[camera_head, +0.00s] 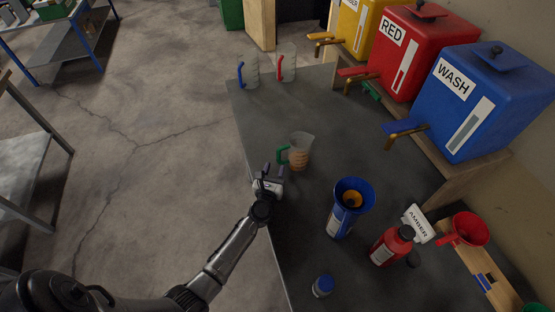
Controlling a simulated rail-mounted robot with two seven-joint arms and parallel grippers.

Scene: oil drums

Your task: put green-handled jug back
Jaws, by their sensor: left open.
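The green-handled jug (300,150) stands upright on the dark bench, clear-walled with amber-brown contents. Its green handle (282,156) points left towards the bench's left edge. My left gripper (272,170) is open, with its fingers just below and left of the green handle in the picture. I cannot tell whether a finger touches the handle. My right gripper is not in view.
A blue-handled jug (250,72) and a red-handled jug (287,65) stand at the bench's far end. A blue funnel (354,196) sits in a bottle, near a red bottle (392,244). Yellow, red and blue drums (488,95) line the right. The bench middle is clear.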

